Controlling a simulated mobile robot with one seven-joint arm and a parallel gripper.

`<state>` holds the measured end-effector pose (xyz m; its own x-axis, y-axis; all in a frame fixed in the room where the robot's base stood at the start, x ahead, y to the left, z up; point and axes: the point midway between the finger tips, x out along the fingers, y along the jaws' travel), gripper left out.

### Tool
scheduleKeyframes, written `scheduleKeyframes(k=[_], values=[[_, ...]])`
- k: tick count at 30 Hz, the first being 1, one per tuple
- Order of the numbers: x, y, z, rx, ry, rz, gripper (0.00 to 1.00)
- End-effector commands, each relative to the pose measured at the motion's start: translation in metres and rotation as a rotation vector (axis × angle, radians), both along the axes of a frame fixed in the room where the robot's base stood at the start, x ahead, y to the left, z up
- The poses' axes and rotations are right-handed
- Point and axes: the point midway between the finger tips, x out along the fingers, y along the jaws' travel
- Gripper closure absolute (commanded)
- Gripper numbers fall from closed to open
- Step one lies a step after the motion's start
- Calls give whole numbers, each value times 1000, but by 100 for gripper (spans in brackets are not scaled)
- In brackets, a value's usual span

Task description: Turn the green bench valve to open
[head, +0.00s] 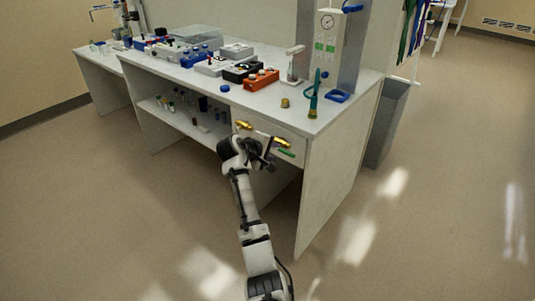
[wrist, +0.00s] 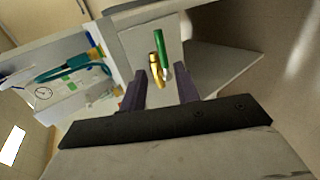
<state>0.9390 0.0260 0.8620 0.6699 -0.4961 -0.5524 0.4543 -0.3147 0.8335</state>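The green valve handle (head: 286,152) shows beside a brass valve body (head: 282,142) on the front panel of the bench, below the top's right end. In the wrist view the green handle (wrist: 160,45) is a straight bar pointing up the picture, alongside the brass body (wrist: 155,66). My gripper (wrist: 162,78) is open, its two dark fingers apart with the valve beyond and between their tips. No contact shows. In the head view my gripper (head: 266,157) is just left of the green handle; my arm hides part of the panel.
A second brass fitting (head: 243,125) sits left on the same panel. The white bench (head: 310,150) carries an orange block (head: 262,80), several boxes and a gauge panel (head: 328,38). A grey bin (head: 388,125) stands right of the bench. The floor at right is clear.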

Motion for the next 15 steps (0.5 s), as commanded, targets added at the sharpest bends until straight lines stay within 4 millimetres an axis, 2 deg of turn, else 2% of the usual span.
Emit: scheduleKeyframes(k=[6, 15], values=[[-18, 13, 14, 1, 0, -1, 69], [-21, 15, 17, 0, 1, -1, 69]])
